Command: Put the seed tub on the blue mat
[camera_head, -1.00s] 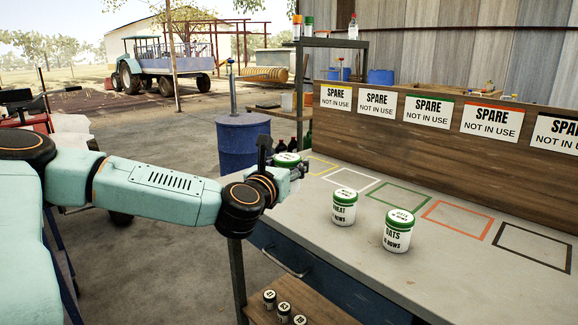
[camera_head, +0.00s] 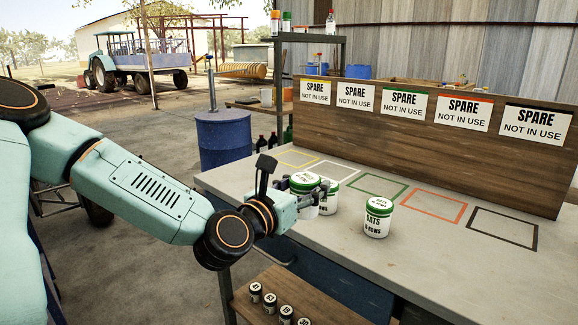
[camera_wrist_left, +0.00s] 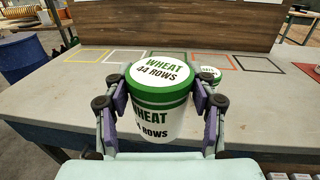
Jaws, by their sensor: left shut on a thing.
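My left gripper (camera_head: 290,192) is shut on a white tub with a green lid (camera_head: 306,181), held upright near the front edge of the bench. In the left wrist view this wheat tub (camera_wrist_left: 161,90) reads "WHEAT 44 ROWS", with a finger on each side. An oats tub (camera_head: 377,219) stands on the bench farther right. I see no blue mat in these frames. My right gripper is out of view.
The bench (camera_head: 330,237) has yellow, white, green, orange and black outlined squares along its back, all bare. "SPARE NOT IN USE" signs (camera_head: 404,104) hang on the board behind. Several small dark pots (camera_head: 270,303) stand on a lower shelf. A blue barrel (camera_head: 224,140) stands left.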

